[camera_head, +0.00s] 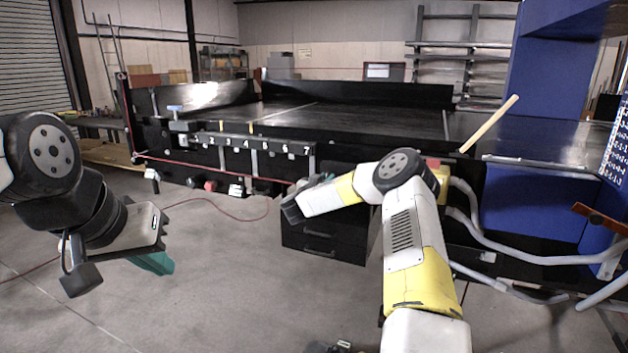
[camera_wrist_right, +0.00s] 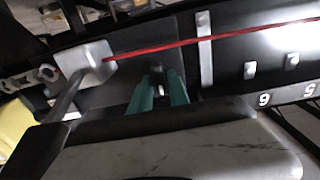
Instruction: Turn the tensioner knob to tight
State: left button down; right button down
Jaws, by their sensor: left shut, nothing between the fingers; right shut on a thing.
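My right gripper (camera_wrist_right: 158,98) has its teal fingers closed at the side of the black conveyor frame. Between the fingertips shows a small grey part, which I take to be the tensioner knob (camera_wrist_right: 157,84). It is mostly covered by the fingers, and its setting cannot be read. In the head view my right gripper (camera_head: 325,178) is largely hidden by its own wrist, and the knob does not show there. My left gripper (camera_head: 155,263) is shut and empty, hanging above the floor at the left, well away from the conveyor (camera_head: 360,124).
A numbered strip (camera_head: 250,142) runs along the conveyor's side. A red cord (camera_wrist_right: 210,37) and a grey bracket (camera_wrist_right: 86,61) are close to my right gripper. A black drawer cabinet (camera_head: 322,240) stands below it. Grey pipes (camera_head: 520,250) and a blue housing (camera_head: 530,205) are at the right.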

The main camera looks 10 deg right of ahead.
jog(key=shift+r, duration=0.1)
jog(key=m, duration=0.2)
jog(key=shift+m, duration=0.4)
jog(key=shift+s+d+f+m, duration=0.1)
jog(key=shift+m, duration=2.45)
jog(key=shift+d+f+m, duration=0.1)
jog(key=shift+f+m, duration=0.05)
jog(key=shift+m, duration=2.35)
jog(key=shift+s+f+m, duration=0.1)
jog(key=shift+m, duration=2.45)
jog(key=c, duration=1.4)
grip_release()
